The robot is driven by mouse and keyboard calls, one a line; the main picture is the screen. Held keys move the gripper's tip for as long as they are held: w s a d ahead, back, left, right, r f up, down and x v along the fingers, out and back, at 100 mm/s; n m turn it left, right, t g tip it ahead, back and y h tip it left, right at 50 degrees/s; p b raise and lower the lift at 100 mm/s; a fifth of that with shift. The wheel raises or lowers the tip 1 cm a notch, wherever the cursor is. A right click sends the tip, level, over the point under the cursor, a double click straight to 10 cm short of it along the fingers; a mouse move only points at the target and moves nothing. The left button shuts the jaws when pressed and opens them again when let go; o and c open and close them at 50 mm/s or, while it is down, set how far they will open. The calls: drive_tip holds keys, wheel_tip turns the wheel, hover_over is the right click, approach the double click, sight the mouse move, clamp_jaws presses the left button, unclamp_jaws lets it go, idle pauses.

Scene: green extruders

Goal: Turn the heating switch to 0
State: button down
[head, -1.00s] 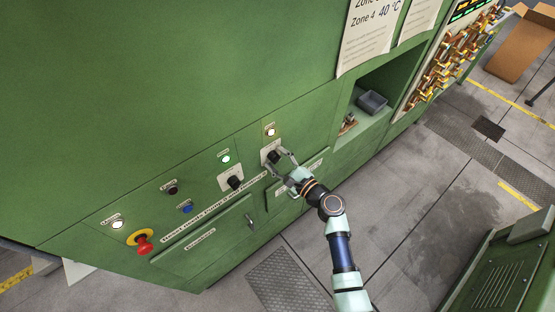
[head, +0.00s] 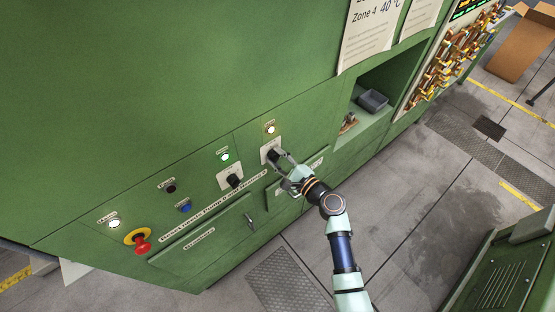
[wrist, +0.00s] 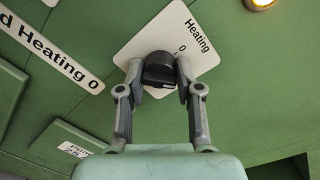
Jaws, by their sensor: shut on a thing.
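The heating switch is a black rotary knob (wrist: 160,69) on a white plate (wrist: 150,28) printed "Heating", with a line and a 0 beside the knob. In the wrist view my gripper (wrist: 160,78) has one finger on each side of the knob and is shut on it. Which mark the knob points to is not clear. In the head view the heating knob (head: 273,156) sits on the green panel, partly covered by my gripper (head: 284,166), which reaches in from the lower right.
A second black knob (head: 234,180) on a white plate is just to the left. A lit lamp (head: 270,129) is above the heating switch. A red emergency stop (head: 140,242) is at the far left. An open recess with a grey bin (head: 372,101) is to the right.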

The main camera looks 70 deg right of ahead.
drive_tip(key=n+b, duration=0.4)
drive_tip(key=n, duration=0.2)
drive_tip(key=shift+r+n+g+b, duration=0.15)
drive_tip(key=shift+n+g+b, duration=0.15)
drive_tip(key=shift+n+b, duration=1.1)
drive_tip(key=shift+n, duration=0.5)
drive_tip(key=c, duration=0.8)
unclamp_jaws()
drive_tip(key=v, duration=1.2)
drive_tip(key=shift+a, duration=0.1)
